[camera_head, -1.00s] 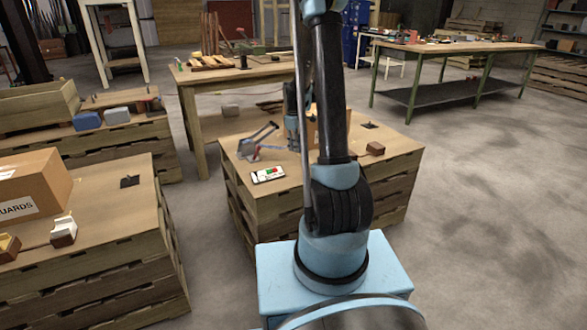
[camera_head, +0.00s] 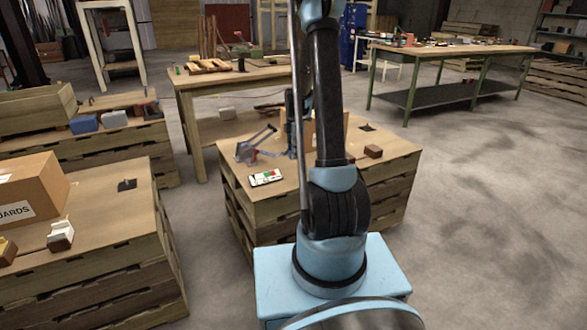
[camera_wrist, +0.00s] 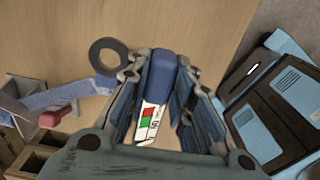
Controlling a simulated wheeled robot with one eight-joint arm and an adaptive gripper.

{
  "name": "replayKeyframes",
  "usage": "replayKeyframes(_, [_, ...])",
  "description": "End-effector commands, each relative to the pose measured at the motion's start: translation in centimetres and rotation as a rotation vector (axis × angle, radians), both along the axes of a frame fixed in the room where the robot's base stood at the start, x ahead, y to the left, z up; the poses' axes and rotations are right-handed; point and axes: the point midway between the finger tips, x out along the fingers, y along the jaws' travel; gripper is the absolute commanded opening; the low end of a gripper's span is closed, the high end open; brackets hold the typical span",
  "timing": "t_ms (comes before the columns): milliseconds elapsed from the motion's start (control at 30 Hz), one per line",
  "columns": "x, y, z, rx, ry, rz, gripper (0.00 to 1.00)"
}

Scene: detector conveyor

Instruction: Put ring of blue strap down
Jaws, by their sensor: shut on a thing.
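In the wrist view, my gripper (camera_wrist: 160,95) is shut on a blue thing with a rounded end, the ring of blue strap (camera_wrist: 160,72), seen edge-on between the fingers. Its ring shape cannot be made out. A white card with green and red patches (camera_wrist: 149,121) shows below it, past the fingers. In the head view, my gripper (camera_head: 291,130) is over the middle pallet stack (camera_head: 235,160), partly hidden behind my arm. I cannot tell whether the strap touches the wooden top.
A dark ring (camera_wrist: 108,57) lies left of my fingers. A grey lever tool (camera_head: 255,146), the card (camera_head: 266,177), a brown block (camera_head: 373,151) and a carton (camera_head: 312,131) partly behind my arm are on the stack. Bare wood lies at its front.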

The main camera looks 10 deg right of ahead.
Motion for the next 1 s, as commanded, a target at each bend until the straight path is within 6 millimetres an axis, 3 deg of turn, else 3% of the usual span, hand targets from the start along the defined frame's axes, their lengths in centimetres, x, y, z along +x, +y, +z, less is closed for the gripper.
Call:
replayKeyframes(100, [0.0, 0.0, -1.7, 0.000, 0.000, -0.001, 0.00])
replayKeyframes(367, [0.0, -0.1, -3.1, 0.000, 0.000, -0.002, 0.00])
replayKeyframes(700, [0.0, -0.1, -6.7, 0.000, 0.000, -0.004, 0.00])
replayKeyframes(1000, [0.0, -0.1, -6.9, 0.000, 0.000, -0.004, 0.00])
